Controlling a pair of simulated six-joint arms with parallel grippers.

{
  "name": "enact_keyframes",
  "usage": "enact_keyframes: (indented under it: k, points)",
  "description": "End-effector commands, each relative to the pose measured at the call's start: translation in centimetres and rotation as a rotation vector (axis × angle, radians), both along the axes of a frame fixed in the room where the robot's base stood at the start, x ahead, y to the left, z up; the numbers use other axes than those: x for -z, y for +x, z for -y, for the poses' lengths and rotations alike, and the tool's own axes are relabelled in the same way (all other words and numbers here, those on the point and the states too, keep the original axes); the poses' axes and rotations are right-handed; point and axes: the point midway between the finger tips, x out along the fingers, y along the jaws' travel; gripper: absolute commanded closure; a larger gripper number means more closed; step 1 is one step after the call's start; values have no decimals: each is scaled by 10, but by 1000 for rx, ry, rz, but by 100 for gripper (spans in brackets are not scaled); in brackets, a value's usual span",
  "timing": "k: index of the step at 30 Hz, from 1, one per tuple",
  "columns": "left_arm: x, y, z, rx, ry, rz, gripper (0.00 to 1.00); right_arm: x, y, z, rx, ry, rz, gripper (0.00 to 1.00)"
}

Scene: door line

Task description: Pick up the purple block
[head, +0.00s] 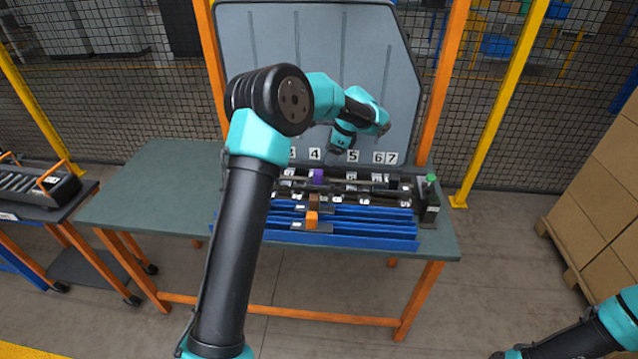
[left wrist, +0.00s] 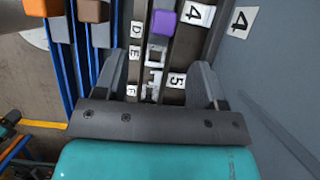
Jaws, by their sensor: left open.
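The purple block (head: 318,176) sits in the dark slotted rack on the table, near the label 4. In the left wrist view the purple block (left wrist: 164,22) lies ahead of the fingers, next to a white label 4. My left gripper (head: 339,149) is above the rack, to the right of the block in the head view. In the left wrist view my left gripper (left wrist: 162,72) has its two fingers wide apart, with nothing held between them. The block is apart from the fingers.
An orange block (head: 312,220) and a brown block (head: 314,201) stand on the blue rails in front of the rack. A grey panel (head: 270,60) rises behind it. A green-topped post (head: 431,190) stands at the right end. The table's left part (head: 150,190) is clear.

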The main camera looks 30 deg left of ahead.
Motion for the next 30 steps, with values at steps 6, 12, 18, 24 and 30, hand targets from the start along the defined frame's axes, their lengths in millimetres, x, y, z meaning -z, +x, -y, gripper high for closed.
enact_keyframes:
  k: [6, 12, 18, 24, 30]
  points:
    - [36, -7, -14, -1, 0, -3, 36, 0, 0, 0, 0, 0, 0, 57]
    - [56, -10, -21, 0, 0, 0, 36, 0, 0, 0, 0, 0, 0, 57]
    - [58, -10, -22, -1, 1, 1, 36, 0, 0, 0, 0, 0, 0, 57]
    - [59, -10, -23, -1, 0, 0, 36, 0, 0, 0, 0, 0, 0, 57]
    - [77, -11, -32, -2, 0, -2, 36, 0, 0, 0, 0, 0, 0, 57]
